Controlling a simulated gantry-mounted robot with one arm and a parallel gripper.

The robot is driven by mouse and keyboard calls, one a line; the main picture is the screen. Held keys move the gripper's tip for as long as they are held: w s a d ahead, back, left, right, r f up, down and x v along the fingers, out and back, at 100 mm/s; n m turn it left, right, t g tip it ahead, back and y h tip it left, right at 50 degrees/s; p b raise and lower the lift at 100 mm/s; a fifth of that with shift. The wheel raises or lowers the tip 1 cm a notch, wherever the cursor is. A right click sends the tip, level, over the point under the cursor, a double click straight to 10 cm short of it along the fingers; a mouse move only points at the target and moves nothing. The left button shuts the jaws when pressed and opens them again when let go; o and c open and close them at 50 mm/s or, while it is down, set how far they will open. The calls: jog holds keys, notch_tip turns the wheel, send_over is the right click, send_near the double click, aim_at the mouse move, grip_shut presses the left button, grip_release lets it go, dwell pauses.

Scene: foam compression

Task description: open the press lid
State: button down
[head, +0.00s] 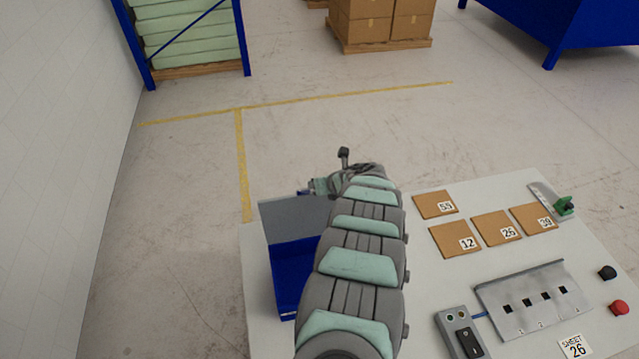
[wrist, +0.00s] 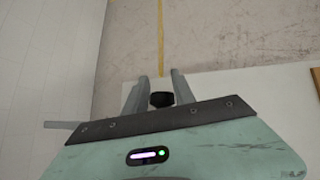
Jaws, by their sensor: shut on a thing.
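The press (head: 288,270) stands on the left part of the table, with blue walls and a flat grey panel (head: 290,218) at its back. My gripper (head: 322,186) is at the back right of the press, partly hidden by my arm. In the wrist view, the fingers of my gripper (wrist: 160,86) are closed around a black knob (wrist: 161,99), which looks like the lid handle.
A slotted metal holder (head: 530,302), a switch box (head: 461,335), a black button (head: 607,272) and a red button (head: 620,307) are nearer.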

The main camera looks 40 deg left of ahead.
jog(key=shift+d+f, duration=0.25)
jog(key=shift+f, duration=0.15)
jog(key=c, duration=1.1)
grip_release()
jog(key=shift+o, duration=0.2)
jog(key=shift+d, duration=0.1)
jog(key=shift+s+d+r, duration=0.2)
jog(key=shift+d+r, duration=0.1)
jog(key=shift+r, duration=0.25)
jog(key=p+v, duration=0.3)
jog(key=v, duration=0.6)
jog(key=shift+r+p, duration=0.4)
jog(key=shift+r, duration=0.05)
